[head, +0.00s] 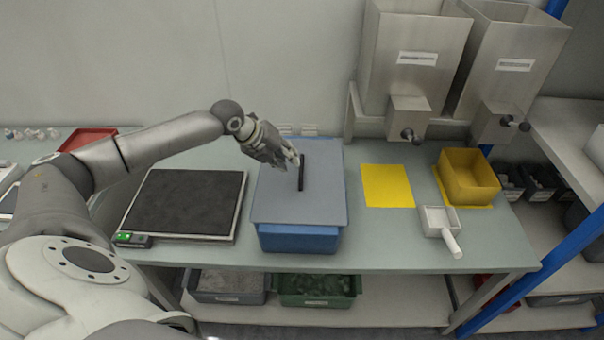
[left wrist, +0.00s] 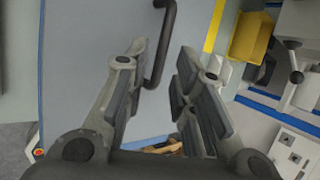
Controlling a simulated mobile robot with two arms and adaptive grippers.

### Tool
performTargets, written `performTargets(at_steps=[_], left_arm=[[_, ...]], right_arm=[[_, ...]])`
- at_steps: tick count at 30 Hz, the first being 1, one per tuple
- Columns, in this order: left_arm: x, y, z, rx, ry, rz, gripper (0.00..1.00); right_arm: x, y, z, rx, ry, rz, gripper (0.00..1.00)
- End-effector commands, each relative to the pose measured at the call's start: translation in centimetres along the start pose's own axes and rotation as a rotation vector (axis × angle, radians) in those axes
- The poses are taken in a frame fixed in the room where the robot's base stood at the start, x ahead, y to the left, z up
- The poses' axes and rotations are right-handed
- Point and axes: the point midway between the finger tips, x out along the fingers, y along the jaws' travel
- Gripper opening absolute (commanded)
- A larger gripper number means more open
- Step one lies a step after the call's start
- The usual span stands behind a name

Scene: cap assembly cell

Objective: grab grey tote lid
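The grey tote lid (head: 277,190) lies flat on the blue tote (head: 298,238) in the middle of the table. A black bar handle (head: 301,178) stands on the lid. My left gripper (head: 294,158) is over the lid, close to the far end of the handle. In the left wrist view, the left gripper (left wrist: 163,55) has its fingers spread apart, with the handle (left wrist: 162,48) between and just beyond the fingertips. The lid (left wrist: 85,60) fills much of that view. Whether a finger touches the handle cannot be told. My right gripper is not in view.
A scale with a dark plate (head: 185,202) is left of the tote. A yellow mat (head: 387,186), a yellow bin (head: 468,177) and a white scoop (head: 440,224) are to the right. Metal hoppers (head: 412,60) stand behind. A red tray (head: 88,139) sits far left.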

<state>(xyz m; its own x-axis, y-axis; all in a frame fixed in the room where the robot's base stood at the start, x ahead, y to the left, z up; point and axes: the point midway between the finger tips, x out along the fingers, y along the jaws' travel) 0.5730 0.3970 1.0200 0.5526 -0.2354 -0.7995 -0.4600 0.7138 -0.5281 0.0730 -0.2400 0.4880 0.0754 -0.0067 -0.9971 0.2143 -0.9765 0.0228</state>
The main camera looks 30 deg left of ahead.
Motion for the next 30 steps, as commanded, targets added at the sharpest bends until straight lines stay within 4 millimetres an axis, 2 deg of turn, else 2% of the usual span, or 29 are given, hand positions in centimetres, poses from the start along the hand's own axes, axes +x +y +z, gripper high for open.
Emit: performTargets(at_steps=[2,5,12,15,19,26,30], left_arm=[[0.6,-0.1,0.0,0.000,-0.001,-0.002,0.25],[1.1,-0.2,0.0,0.000,0.001,-0.002,0.25],[3.9,-0.3,0.1,-0.002,0.003,-0.001,0.25],[5.2,-0.2,0.1,-0.003,0.001,-0.002,0.25],[6.0,0.0,0.0,0.000,0.000,0.001,0.25],[6.2,0.0,0.0,0.001,0.000,0.001,0.25],[6.1,0.0,0.0,0.001,0.000,0.000,0.08]], right_arm=[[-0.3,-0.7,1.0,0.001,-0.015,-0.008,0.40],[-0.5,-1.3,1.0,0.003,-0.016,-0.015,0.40],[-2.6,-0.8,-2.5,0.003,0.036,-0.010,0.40],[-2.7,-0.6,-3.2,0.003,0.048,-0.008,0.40],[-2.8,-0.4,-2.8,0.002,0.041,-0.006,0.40],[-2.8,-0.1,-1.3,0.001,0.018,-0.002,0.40],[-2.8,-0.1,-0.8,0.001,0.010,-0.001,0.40]])
